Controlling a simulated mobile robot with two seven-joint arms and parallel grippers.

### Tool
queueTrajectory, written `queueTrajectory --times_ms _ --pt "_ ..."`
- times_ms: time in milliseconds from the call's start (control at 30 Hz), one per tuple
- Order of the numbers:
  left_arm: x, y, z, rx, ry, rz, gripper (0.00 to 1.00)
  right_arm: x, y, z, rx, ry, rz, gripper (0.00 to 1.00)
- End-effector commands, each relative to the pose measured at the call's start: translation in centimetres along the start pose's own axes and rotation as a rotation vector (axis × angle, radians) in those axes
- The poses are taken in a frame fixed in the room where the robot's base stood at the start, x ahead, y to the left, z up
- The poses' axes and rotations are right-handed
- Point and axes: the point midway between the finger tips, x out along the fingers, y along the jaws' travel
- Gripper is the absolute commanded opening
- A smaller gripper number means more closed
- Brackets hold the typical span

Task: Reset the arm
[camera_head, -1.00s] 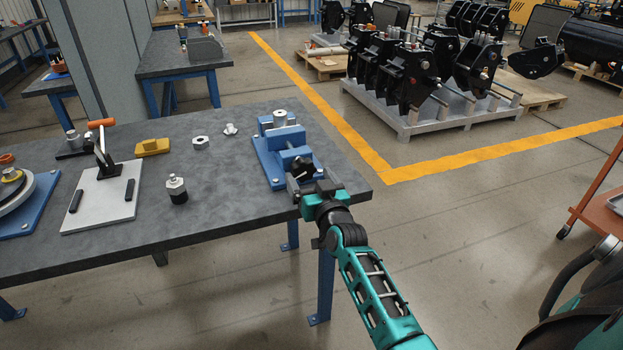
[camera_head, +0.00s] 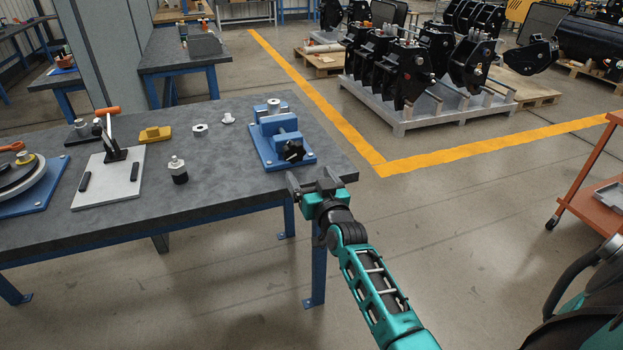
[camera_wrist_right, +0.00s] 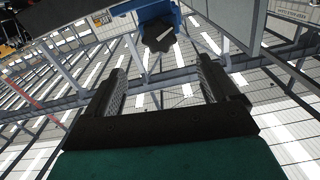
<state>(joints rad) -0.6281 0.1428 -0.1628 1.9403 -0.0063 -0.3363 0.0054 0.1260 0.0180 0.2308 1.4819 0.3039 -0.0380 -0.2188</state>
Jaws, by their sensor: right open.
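My right gripper (camera_head: 313,182) is open and empty, just off the front right edge of the workbench (camera_head: 230,186). In the right wrist view its two dark fingers (camera_wrist_right: 162,90) stand apart with nothing between them. A blue vise (camera_head: 281,139) with a black star knob (camera_head: 292,151) sits on the bench's right end, beyond the gripper and apart from it. The knob also shows in the right wrist view (camera_wrist_right: 159,35), ahead of the fingers. My left gripper is not in view.
On the bench are a toggle clamp on a white plate (camera_head: 122,186), a dark-based fitting (camera_head: 178,170), a yellow block (camera_head: 155,135), a nut (camera_head: 200,130) and a round turntable at left. An orange cart (camera_head: 590,185) stands at right.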

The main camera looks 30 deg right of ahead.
Motion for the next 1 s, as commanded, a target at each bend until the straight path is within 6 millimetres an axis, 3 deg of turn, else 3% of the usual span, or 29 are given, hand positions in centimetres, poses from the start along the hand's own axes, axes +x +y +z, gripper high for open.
queueTrajectory --times_ms 367,533,667,800,1000 --pt "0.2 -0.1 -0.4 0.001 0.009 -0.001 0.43 -0.1 0.0 0.0 -0.001 -0.001 0.000 0.88" --pt "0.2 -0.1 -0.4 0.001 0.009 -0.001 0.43 -2.4 -0.8 2.4 -0.045 -0.062 -0.040 0.88" --pt "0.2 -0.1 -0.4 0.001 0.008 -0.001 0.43 -7.7 -2.8 6.9 -0.118 -0.187 -0.123 0.88" --pt "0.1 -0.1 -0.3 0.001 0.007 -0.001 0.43 -15.4 -5.3 11.6 -0.187 -0.349 -0.230 0.88" --pt "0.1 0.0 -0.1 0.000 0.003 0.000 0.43 -25.1 -8.0 15.3 -0.233 -0.533 -0.342 0.88"
